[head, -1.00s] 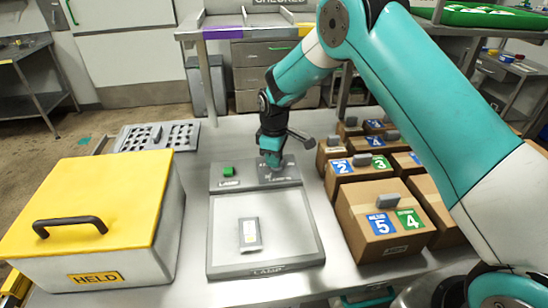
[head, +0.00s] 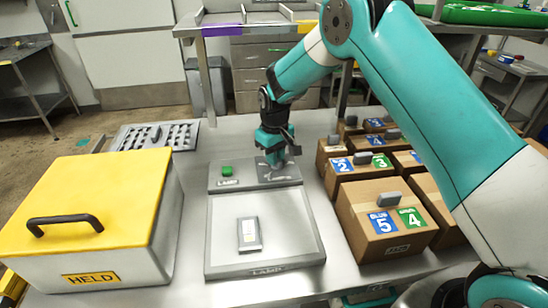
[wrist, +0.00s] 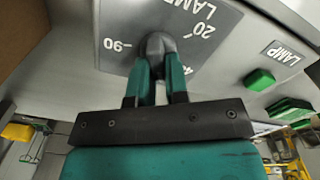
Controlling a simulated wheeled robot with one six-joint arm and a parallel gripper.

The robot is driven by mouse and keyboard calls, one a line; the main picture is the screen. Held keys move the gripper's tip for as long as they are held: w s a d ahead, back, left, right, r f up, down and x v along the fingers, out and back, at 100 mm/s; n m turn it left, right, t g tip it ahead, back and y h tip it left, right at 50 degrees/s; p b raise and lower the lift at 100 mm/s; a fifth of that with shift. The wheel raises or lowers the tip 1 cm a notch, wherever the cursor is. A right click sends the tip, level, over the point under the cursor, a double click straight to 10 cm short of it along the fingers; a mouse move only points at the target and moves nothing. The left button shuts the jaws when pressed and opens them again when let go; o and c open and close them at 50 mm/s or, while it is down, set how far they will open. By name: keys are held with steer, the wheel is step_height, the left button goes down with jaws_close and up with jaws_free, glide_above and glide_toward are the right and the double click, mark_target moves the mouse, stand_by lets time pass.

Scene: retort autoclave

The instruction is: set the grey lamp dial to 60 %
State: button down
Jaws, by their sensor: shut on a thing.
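The grey lamp dial (wrist: 157,44) sits on a dark scale plate marked LAMP on the raised rear panel of the lamp box (head: 214,262). In the wrist view the numbers 20, -90 and part of a 4 show around it; the rest of the scale is hidden by my gripper. My gripper (wrist: 160,72) is shut on the dial, with a teal finger on either side. In the head view my gripper (head: 274,158) reaches down onto the panel's right part and hides most of the dial. I cannot tell the exact setting.
A green button (head: 227,170) sits left of the dial. A small labelled packet (head: 249,234) lies on the box's pale top. A yellow-lidded HELD bin (head: 90,205) stands left, cartons (head: 385,215) stand close on the right, and a perforated tray (head: 157,135) lies behind left.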

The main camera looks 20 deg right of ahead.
steer(key=m, duration=0.7)
steer(key=shift+d+b, duration=0.25)
steer(key=shift+b, duration=0.1)
stand_by(0.4)
steer(key=c, duration=1.1)
jaws_free()
step_height(320, 180, up, 18)
steer(key=shift+f+b, duration=0.25)
steer(key=shift+b, duration=0.9)
steer(key=s+a+n+y, duration=0.1)
steer(key=s+n, duration=0.2)
steer(key=s, duration=0.9)
steer(key=s+a+r+n+y, duration=0.1)
steer(key=s+a+n, duration=0.1)
steer(key=s, duration=1)
steer(key=s+a+n+y, duration=0.1)
steer(key=s+n, duration=0.3)
steer(key=s, duration=0.7)
steer(key=shift+s+a+r+n+y, duration=0.25)
steer(key=shift+s+a+n+y, duration=0.15)
steer(key=shift+y, duration=0.2)
